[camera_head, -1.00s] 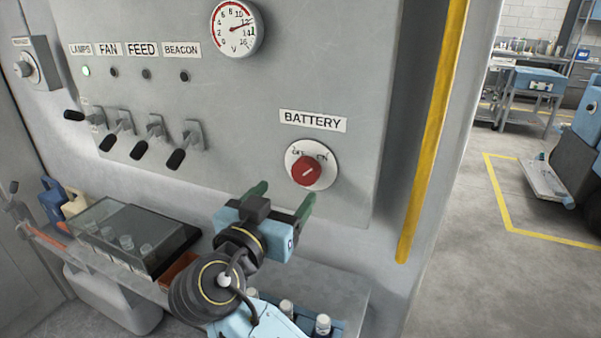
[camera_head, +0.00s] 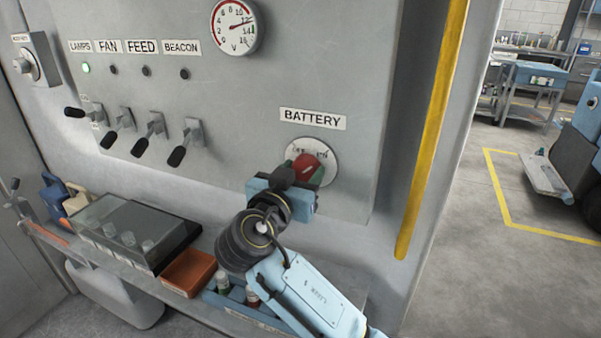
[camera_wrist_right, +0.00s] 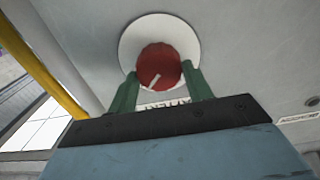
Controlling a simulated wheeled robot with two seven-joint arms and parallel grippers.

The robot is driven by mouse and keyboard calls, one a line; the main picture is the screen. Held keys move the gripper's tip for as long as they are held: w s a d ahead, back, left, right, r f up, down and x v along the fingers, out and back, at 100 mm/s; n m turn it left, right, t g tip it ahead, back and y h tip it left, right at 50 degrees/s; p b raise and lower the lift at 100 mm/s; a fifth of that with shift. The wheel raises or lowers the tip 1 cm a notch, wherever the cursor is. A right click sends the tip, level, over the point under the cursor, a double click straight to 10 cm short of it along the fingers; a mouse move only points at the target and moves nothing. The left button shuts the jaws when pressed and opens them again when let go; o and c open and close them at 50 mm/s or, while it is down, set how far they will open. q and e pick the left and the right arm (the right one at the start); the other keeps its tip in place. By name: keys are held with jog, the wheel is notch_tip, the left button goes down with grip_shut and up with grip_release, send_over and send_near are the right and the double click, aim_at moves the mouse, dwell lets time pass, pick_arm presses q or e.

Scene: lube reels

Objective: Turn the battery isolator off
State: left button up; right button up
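The battery isolator is a red round knob (camera_head: 306,166) on a white dial (camera_head: 329,156) under the BATTERY label (camera_head: 313,119). Its white mark points up and right, toward ON. In the right wrist view the knob (camera_wrist_right: 158,66) shows upside down, with the mark toward lower left. My right gripper (camera_head: 303,176) is at the dial. In the wrist view its two green fingers (camera_wrist_right: 159,72) are spread, one on each side of the knob's near edge. They look open; whether they touch the knob is unclear. My left gripper is out of view.
A gauge (camera_head: 234,27) is above. A shelf below holds a dark clear-lidded case (camera_head: 125,233), an orange tray (camera_head: 188,272) and bottles. Open floor lies right.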

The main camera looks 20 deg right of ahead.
jog(key=c, duration=0.5)
jog(key=shift+o, duration=0.2)
jog(key=n+p, duration=0.2)
jog(key=n, duration=0.2)
jog(key=shift+r+p, duration=0.1)
jog(key=shift+p, duration=0.2)
jog(key=n+p, duration=0.3)
jog(key=n, duration=0.1)
jog(key=shift+w+a+n, duration=0.1)
jog(key=shift+a+n, duration=0.05)
jog(key=shift+n, duration=0.15)
jog(key=n+p, duration=0.3)
jog(key=n, duration=0.1)
jog(key=shift+n+p, duration=0.3)
jog(key=shift+f+n+p, duration=0.15)
jog(key=shift+n+p, duration=0.7)
jog(key=shift+n, duration=0.3)
jog(key=shift+f+n+p, duration=0.15)
jog(key=shift+n+p, duration=0.7)
jog(key=shift+n, duration=0.3)
jog(key=shift+f, duration=0.1)
